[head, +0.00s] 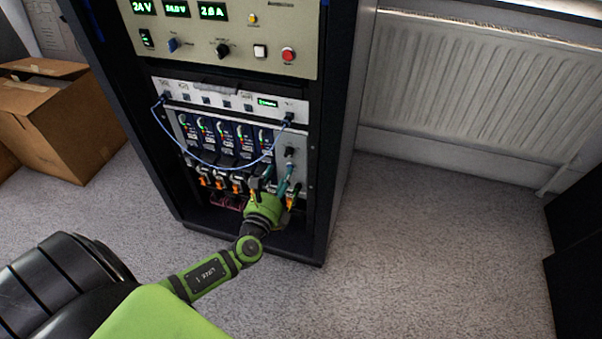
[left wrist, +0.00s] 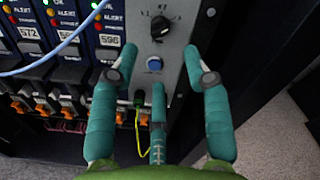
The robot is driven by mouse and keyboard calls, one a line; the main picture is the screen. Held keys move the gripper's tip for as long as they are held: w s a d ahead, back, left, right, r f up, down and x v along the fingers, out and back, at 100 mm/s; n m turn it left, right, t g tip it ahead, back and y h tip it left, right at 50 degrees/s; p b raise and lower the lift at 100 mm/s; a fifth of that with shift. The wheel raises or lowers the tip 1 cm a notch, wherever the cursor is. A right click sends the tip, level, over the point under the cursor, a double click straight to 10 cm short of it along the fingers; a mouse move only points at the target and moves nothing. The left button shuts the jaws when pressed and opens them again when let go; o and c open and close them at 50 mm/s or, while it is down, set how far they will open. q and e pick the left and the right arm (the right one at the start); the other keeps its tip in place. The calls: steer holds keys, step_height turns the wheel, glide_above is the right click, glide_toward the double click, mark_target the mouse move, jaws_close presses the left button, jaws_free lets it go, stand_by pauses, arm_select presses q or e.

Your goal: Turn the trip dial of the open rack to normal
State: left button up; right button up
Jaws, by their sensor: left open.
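The open rack (head: 334,120) stands in the middle of the head view. Its trip dial, a black knob (left wrist: 160,27) on a grey panel, shows at the top of the left wrist view, with several position marks above it; the marks are too small to read. In the head view the dial (head: 290,151) is small and dark, right of the row of modules. My left gripper (head: 276,178) is at the lower front of the rack, just below the dial. In the left wrist view its teal fingers (left wrist: 160,80) are spread apart and empty, with the dial beyond them. My right gripper does not show.
A blue button (left wrist: 154,65) sits below the dial, and a green plug with a yellow wire (left wrist: 138,125) is under it. A blue cable (head: 215,166) hangs across the modules (head: 228,138). Orange connectors (left wrist: 40,105) line the bottom. Cardboard boxes (head: 60,125) stand left.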

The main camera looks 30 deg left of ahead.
mark_target(289, 153)
arm_select(q)
steer(key=x, duration=0.7)
steer(key=shift+w+r+b, duration=0.1)
steer(key=shift+r+b, duration=0.2)
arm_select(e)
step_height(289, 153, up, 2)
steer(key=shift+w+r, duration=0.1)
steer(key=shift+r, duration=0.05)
arm_select(q)
jaws_close()
